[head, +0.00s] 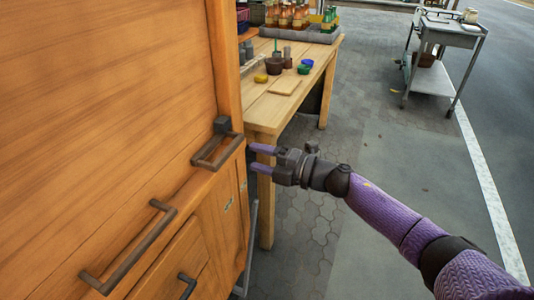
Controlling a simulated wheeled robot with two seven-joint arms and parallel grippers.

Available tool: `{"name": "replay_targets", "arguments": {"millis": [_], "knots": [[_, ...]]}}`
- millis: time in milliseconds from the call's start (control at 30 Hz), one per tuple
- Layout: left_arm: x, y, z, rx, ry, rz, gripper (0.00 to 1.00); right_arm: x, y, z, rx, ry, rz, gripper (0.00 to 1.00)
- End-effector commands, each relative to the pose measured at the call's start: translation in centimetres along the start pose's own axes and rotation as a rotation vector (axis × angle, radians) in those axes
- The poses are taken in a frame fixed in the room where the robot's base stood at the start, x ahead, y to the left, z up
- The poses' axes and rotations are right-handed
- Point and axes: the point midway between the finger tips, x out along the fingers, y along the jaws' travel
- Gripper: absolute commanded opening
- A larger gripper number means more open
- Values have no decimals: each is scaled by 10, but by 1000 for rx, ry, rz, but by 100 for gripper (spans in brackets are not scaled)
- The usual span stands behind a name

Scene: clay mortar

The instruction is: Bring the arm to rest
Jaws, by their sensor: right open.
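My right arm comes in from the lower right, with its purple sleeve stretched out toward the left. My right gripper (262,159) is open and empty, its two purple fingers pointing left toward the side of a wooden cabinet (110,90). Its fingertips are close to the cabinet's edge; I cannot tell whether they touch it. My left gripper is not in view.
The cabinet fills the left, with dark handles (130,250) sticking out. Behind the gripper stands a wooden table (262,112) holding a cutting board (285,85), bowls and a bottle tray. A grey cart (445,32) stands far right. Open paving lies between.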

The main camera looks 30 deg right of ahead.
Motion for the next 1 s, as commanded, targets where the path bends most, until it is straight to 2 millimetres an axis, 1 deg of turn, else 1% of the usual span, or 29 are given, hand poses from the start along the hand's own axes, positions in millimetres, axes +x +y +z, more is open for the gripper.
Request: {"name": "replay_targets", "arguments": {"millis": [33,100,200,433,600,667,733,767,800,867,900,967,1000], "knots": [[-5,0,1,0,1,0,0,-10,2,0,1,-2,-2,61],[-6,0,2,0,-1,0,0,-19,1,0,1,-1,-1,61],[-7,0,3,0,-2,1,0,-26,0,0,-1,-1,0,61],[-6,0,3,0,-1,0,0,-26,0,0,-1,-1,1,61],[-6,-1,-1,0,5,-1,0,-26,-1,0,1,-2,1,61],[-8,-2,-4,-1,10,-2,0,-28,-8,2,36,-27,-6,61],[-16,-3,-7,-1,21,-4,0,-37,-37,8,169,-129,-35,61],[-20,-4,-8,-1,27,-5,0,-45,-58,10,252,-196,-57,61],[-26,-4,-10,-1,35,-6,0,-59,-91,10,377,-302,-96,61],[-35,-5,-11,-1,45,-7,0,-89,-147,1,566,-473,-174,61],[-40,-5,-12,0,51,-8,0,-112,-182,-11,680,-583,-231,61],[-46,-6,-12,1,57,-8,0,-149,-230,-37,829,-738,-323,61],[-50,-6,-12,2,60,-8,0,-175,-258,-58,919,-835,-385,61]]}}
